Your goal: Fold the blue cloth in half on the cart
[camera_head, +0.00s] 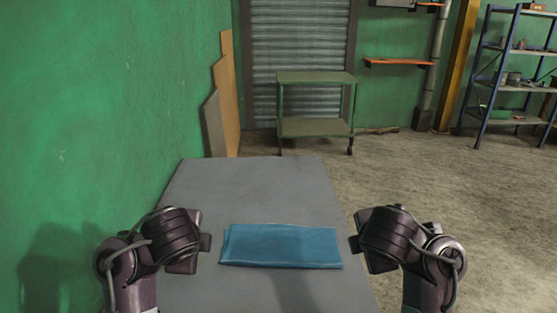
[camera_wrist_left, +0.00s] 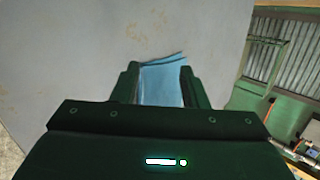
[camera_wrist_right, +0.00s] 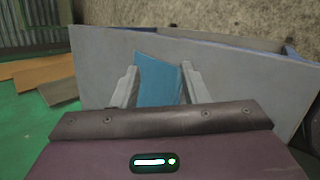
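The blue cloth (camera_head: 281,246) lies flat as a wide rectangle on a grey top (camera_head: 255,190), which seems to be the cart's surface. Its left and front edges show more than one layer. My left gripper (camera_head: 207,243) is just off the cloth's left end, and my right gripper (camera_head: 353,246) is just off its right end. Both are open and empty, with a small gap to the cloth. The left wrist view shows the cloth (camera_wrist_left: 162,84) beyond and between the spread fingers. The right wrist view shows the cloth (camera_wrist_right: 158,80) the same way.
A green wall (camera_head: 90,100) runs close along the left side. A green two-shelf wheeled cart (camera_head: 316,77) stands at the back before a shutter. Boards (camera_head: 229,95) lean on the wall. A shelf rack (camera_head: 515,85) stands far right. The grey top behind the cloth is clear.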

